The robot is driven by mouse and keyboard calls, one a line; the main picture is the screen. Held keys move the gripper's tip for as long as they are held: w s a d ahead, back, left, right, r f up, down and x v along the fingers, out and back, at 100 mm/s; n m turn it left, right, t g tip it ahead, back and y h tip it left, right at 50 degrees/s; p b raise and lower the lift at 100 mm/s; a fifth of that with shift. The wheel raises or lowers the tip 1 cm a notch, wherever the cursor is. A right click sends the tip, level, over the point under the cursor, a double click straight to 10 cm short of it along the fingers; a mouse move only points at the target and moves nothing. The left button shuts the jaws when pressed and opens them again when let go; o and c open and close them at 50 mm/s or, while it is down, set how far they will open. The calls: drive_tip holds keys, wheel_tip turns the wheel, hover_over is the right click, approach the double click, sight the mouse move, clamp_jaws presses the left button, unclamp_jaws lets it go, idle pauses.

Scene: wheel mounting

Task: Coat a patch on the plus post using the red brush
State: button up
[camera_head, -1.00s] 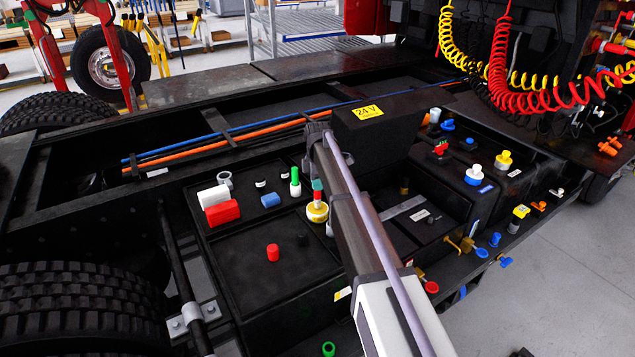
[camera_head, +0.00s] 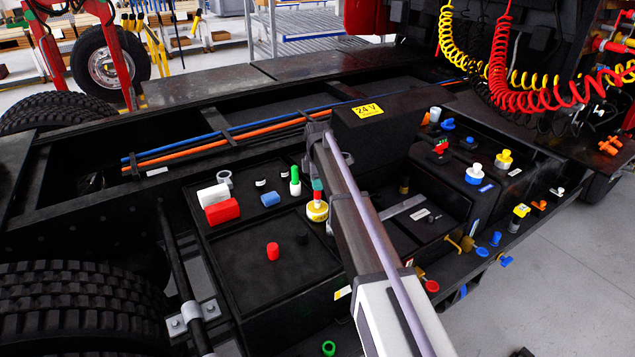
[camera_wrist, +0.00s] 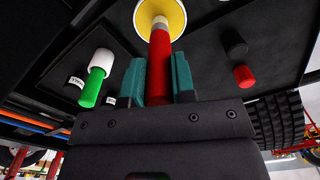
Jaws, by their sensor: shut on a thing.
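My gripper (camera_wrist: 159,82) has teal fingers shut on the red brush (camera_wrist: 159,62). Its pale tip points at a round yellow and white pot (camera_wrist: 177,10); whether the tip touches it is unclear. In the head view the pot (camera_head: 317,212) stands on the black battery box, just under my gripper (camera_head: 317,186). A short red post (camera_head: 273,251), seemingly the plus post, stands on the lid at front left of the pot. It also shows in the wrist view (camera_wrist: 243,76), beside a black post (camera_wrist: 235,44). No coating is visible on it.
A green brush with a white collar (camera_head: 295,182) stands left of the pot. A red block (camera_head: 222,212), a white block (camera_head: 213,196) and a blue block (camera_head: 271,200) lie further left. The 24 V cover (camera_head: 372,120) rises behind my arm.

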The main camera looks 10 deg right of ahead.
idle(0.4)
wheel_tip(320, 180, up, 7)
drive_tip(key=p, duration=0.7)
drive_tip(key=shift+r, duration=0.1)
drive_tip(key=shift+a+f, duration=0.1)
drive_tip(key=shift+f, duration=0.1)
